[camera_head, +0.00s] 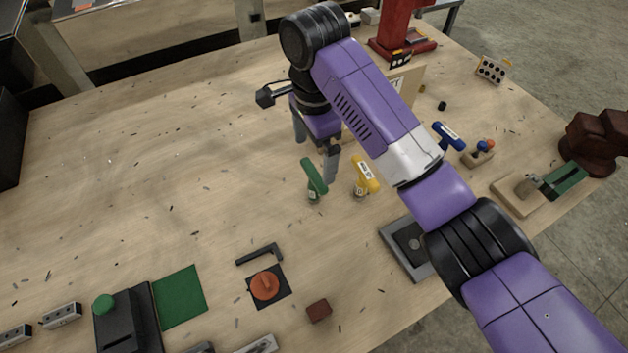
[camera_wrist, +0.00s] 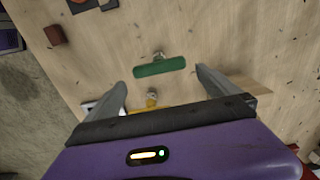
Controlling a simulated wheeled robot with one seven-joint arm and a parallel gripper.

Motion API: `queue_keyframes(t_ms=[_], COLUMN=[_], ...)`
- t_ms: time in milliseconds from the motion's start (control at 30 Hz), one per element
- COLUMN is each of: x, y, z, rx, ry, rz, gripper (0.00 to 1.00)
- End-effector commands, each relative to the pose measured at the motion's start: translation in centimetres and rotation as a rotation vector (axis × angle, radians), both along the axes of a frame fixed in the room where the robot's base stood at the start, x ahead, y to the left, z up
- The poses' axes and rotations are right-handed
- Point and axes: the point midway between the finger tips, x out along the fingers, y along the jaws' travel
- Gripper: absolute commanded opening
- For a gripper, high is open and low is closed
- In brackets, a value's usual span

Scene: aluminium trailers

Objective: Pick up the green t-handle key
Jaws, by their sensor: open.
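The green t-handle key (camera_head: 314,176) stands on the wooden table in the head view, its handle up and its lower end near the table top. In the wrist view its green handle (camera_wrist: 160,67) lies crosswise, just beyond the fingertips and roughly centred between them. My gripper (camera_head: 315,158) is open and empty, behind the key in the head view. Its two fingers (camera_wrist: 160,86) are spread wide in the wrist view. A yellow t-handle key (camera_head: 364,175) stands right of the green one. In the wrist view the yellow key is mostly hidden by my gripper.
A blue t-handle key (camera_head: 447,136) stands farther right, past my arm. A black hex key (camera_head: 260,254), an orange knob (camera_head: 265,285) and a reddish-brown block (camera_head: 319,311) lie nearer the front. A grey tray (camera_head: 403,250) is at right. The table's left middle is largely clear.

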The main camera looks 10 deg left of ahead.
Motion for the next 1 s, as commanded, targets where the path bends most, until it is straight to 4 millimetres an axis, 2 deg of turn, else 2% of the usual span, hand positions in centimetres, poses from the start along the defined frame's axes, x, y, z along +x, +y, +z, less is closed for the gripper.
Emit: queue_keyframes(t_ms=[300, 567, 833, 1000], x=[-0.2, -0.2, -0.3, -0.3], y=[0.0, -0.1, 0.0, 0.0], z=[-5.1, -7.1, -10.9, -11.9], rx=[-0.001, -0.003, -0.003, -0.001], ry=[0.007, 0.006, 0.006, 0.004], rz=[-0.005, -0.004, -0.003, -0.003], gripper=[1.00, 1.00, 1.00, 1.00])
